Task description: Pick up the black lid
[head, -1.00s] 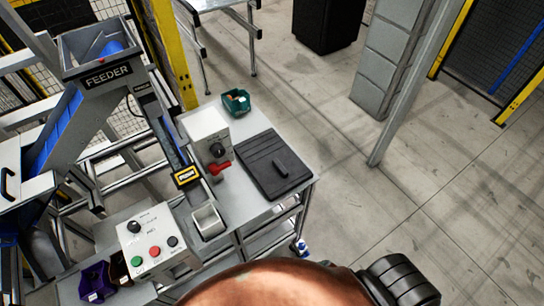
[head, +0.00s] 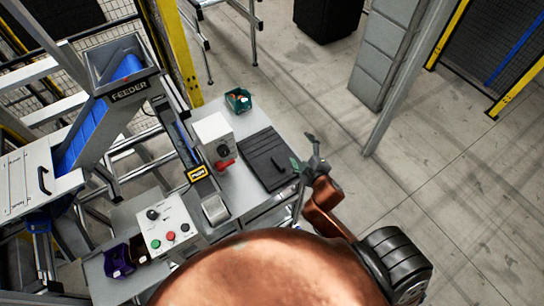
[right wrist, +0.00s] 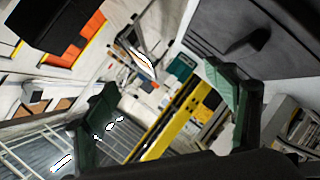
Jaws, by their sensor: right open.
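The black lid (head: 258,153) lies flat on the grey work table, with a raised bar handle near its right side. In the right wrist view the lid (right wrist: 285,28) and its handle fill the upper right. My right gripper (head: 303,153) is open at the lid's right edge, close to the handle; I cannot tell whether it touches. In the right wrist view its two dark green fingers (right wrist: 165,105) are spread with nothing held between them. My left gripper is not in view.
A white box with a red lever (head: 214,140) stands left of the lid. A green bin (head: 238,100) sits at the table's far end. A button panel (head: 165,224), a purple bin (head: 117,260) and the feeder (head: 125,75) are left. A grey post (head: 405,85) rises from clear floor at right.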

